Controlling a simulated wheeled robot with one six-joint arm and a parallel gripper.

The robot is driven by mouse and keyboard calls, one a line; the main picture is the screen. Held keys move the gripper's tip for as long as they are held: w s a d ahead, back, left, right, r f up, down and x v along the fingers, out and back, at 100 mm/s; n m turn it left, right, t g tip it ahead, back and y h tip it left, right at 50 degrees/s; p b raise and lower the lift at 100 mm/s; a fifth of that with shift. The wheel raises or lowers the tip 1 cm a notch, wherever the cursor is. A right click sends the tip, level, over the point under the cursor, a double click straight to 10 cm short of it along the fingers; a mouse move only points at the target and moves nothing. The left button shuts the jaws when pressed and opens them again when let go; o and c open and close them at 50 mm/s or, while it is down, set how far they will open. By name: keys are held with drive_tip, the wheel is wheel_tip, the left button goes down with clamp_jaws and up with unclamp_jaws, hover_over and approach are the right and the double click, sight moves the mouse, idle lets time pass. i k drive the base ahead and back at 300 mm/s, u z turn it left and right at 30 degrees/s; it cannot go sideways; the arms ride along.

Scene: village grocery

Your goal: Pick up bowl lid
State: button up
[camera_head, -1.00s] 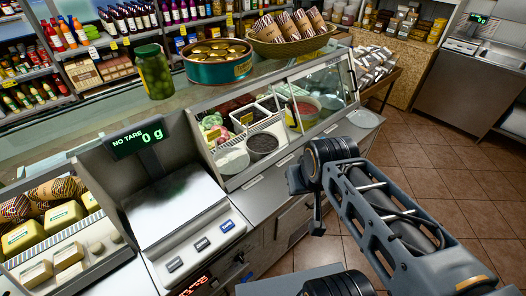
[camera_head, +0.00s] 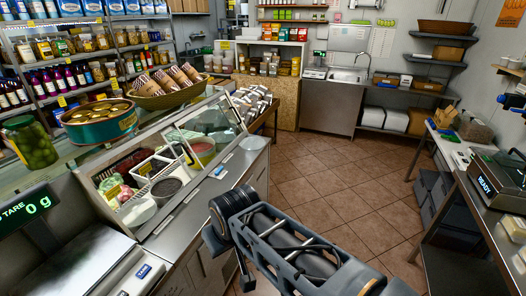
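A pale, flat round piece (camera_head: 254,143) lies on the steel counter ledge at the far right end of the glass display case; it may be the bowl lid, but it is too small to be sure. In the display case, a white tub with dark contents (camera_head: 166,187) and a white tub with reddish contents (camera_head: 203,147) stand without visible covers. My arm reaches in from the bottom, with a black joint in front of the counter. I cannot make out my gripper's fingers in this view.
A scale (camera_head: 75,262) stands at the lower left. A green jar (camera_head: 30,142), a round tin (camera_head: 99,120) and a basket (camera_head: 168,97) stand on the case top. The tiled floor (camera_head: 340,180) is open between the case and the right-hand table (camera_head: 480,215).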

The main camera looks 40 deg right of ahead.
sight(251, 143)
drive_tip(key=u, duration=0.1)
drive_tip(key=k, duration=0.5)
drive_tip(key=z, duration=1.35)
drive_tip(key=i, duration=0.9)
drive_tip(key=z, duration=0.55)
drive_tip(key=i, duration=1.05)
drive_tip(key=u, duration=1.05)
drive_tip(key=i, duration=1)
drive_tip(key=u, duration=0.95)
